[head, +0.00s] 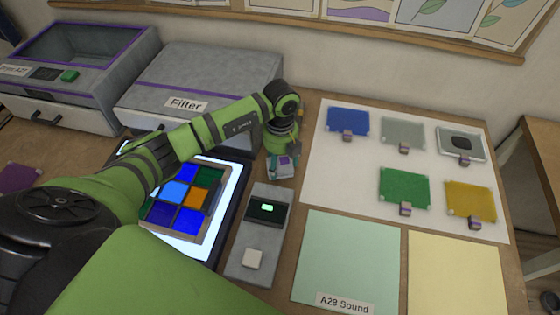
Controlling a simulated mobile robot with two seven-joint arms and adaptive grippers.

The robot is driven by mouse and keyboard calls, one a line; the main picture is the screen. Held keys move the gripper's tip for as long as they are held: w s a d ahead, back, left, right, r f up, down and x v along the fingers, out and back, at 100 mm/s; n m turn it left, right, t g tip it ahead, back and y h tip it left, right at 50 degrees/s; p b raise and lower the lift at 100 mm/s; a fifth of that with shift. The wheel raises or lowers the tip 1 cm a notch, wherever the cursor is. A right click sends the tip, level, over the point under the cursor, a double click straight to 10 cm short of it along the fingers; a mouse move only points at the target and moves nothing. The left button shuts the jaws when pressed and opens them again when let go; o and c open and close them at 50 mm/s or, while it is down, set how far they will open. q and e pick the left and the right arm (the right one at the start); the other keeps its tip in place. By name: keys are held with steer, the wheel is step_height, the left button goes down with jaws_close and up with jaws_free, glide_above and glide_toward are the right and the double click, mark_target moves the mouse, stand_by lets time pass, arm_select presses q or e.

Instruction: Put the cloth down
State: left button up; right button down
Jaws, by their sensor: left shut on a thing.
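My left arm reaches from the lower left across the table, and my left gripper (281,158) points down just right of the light panel. It is shut on a small, mostly hidden thing, which looks like the cloth (283,172), pale grey with purple and teal patches. The gripper covers much of it, and I cannot tell whether it touches the table. My right gripper is not in view.
A grey device (254,262) stands just in front of the gripper. The Filter box (210,72) is behind. On the right, a white sheet (330,185) holds several coloured glass panes with clips.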

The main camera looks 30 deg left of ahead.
mark_target(280, 162)
arm_select(q)
steer(key=shift+f, duration=0.85)
steer(key=shift+f, duration=0.2)
steer(key=o, duration=0.9)
steer(key=shift+o, duration=0.2)
steer(key=shift+r, duration=0.15)
steer(key=shift+w+r, duration=0.1)
steer(key=shift+r, duration=0.15)
step_height(280, 162, up, 12)
steer(key=b, duration=0.2)
steer(key=shift+w+f, duration=0.2)
steer(key=shift+w, duration=0.05)
